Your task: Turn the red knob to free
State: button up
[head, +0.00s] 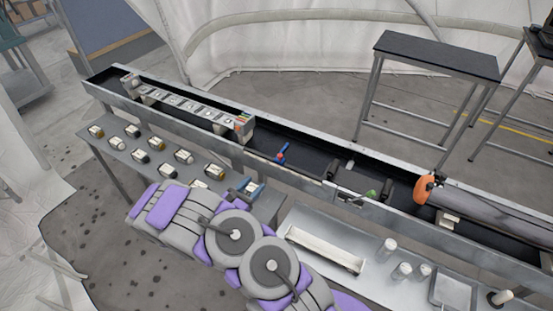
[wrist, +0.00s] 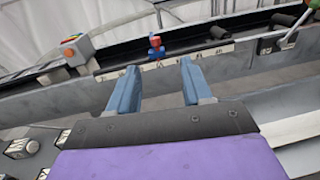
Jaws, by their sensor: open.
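The small red knob (wrist: 155,42) shows in the wrist view with a blue part around its middle. It stands on the dark bench channel, above a white lettered strip whose letters are too blurred to read. In the head view the knob (head: 281,159) is a small red and blue shape in the channel. My gripper (wrist: 158,76) is open and empty, with two blue fingers pointing toward the knob and the knob seen between and beyond them.
A grey box with coloured buttons (head: 242,125) ends a long rack left of the knob. A green-tipped lever (head: 371,194) and an orange wheel (head: 425,188) are to the right. Several small blocks lie on the lower shelf (head: 165,185). A white tray (head: 325,250) lies nearer.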

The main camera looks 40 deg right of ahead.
aim_at(278, 157)
jog(key=shift+n+t, duration=0.4)
jog(key=shift+t, duration=0.1)
jog(key=x, duration=0.5)
jog(key=f+b+x, duration=0.1)
jog(key=x, duration=0.5)
jog(key=f+b+x, duration=0.1)
jog(key=x, duration=0.5)
jog(key=shift+w+a, duration=0.15)
jog(key=shift+w, duration=0.15)
grip_shut()
